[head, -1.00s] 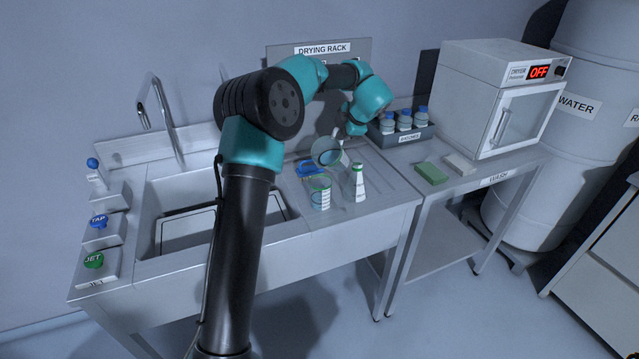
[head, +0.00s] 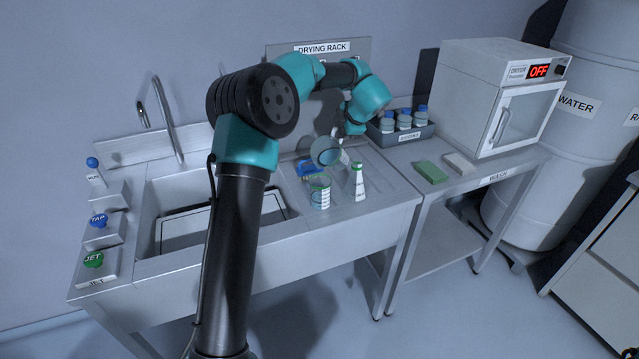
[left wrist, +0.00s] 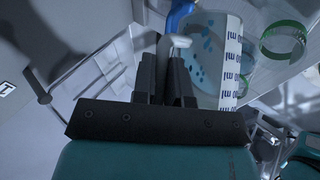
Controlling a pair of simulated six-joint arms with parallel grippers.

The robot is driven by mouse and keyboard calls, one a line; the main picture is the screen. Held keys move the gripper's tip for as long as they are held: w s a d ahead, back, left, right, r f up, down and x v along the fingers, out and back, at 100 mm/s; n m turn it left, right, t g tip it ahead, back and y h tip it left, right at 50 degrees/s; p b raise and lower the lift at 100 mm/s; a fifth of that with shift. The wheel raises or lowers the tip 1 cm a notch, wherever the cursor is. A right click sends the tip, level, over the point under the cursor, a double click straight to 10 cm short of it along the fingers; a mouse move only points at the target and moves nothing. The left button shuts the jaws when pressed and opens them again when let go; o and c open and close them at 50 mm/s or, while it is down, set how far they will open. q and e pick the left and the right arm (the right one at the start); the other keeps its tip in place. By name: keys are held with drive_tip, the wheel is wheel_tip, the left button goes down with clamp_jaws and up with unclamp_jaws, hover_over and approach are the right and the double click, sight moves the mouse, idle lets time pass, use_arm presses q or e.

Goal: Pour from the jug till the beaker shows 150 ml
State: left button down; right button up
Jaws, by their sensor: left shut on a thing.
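My left gripper (left wrist: 170,75) is shut on the handle of the clear jug (head: 325,151). The jug is tilted, its round mouth turned towards the head camera, with pale blue inside. The left wrist view shows a clear wall with blue drops and a white ml scale (left wrist: 232,62) just beyond the fingers. The beaker (head: 320,193), clear with green and blue marks, stands upright on the drainer just below the jug. Its level cannot be read. I cannot make out a falling stream. My right gripper is not in view.
A blue item (head: 305,168) lies behind the beaker. The sink (head: 165,200) is to the left. A bottle rack (head: 402,135) and green sponge (head: 431,172) are to the right.

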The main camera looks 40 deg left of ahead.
use_arm(q)
drive_tip(key=shift+s+r+t+p, duration=0.45)
drive_tip(key=shift+r+t+p, duration=0.25)
drive_tip(key=shift+r, duration=0.1)
idle(1.8)
